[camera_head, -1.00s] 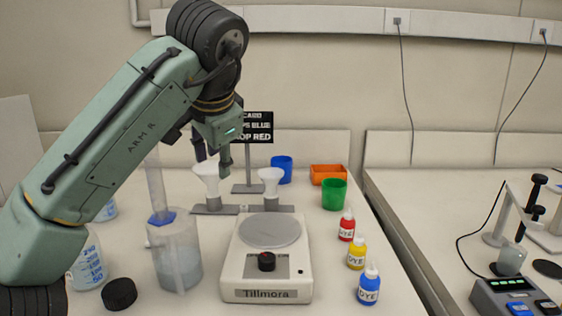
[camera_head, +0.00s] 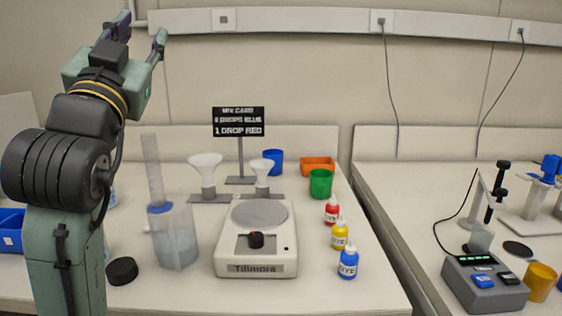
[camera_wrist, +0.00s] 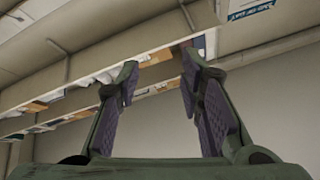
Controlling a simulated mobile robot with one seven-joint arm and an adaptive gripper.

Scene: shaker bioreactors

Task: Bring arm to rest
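My gripper (camera_head: 140,36) is raised at the upper left in the head view, well above the bench, with its fingers pointing up. In the wrist view my gripper (camera_wrist: 160,88) shows two purple-padded fingers standing apart with nothing between them. My arm is folded upright along the left side of the head view. It hides part of the bench's left end.
The bench holds a Tillmora stirrer (camera_head: 256,268), a clear vessel (camera_head: 174,240), funnels (camera_head: 207,172), dye bottles (camera_head: 347,264), a green cup (camera_head: 320,184), a black cap (camera_head: 121,271) and a card sign (camera_head: 238,122). A second bench (camera_head: 405,215) with equipment is at right. Air above the benches is clear.

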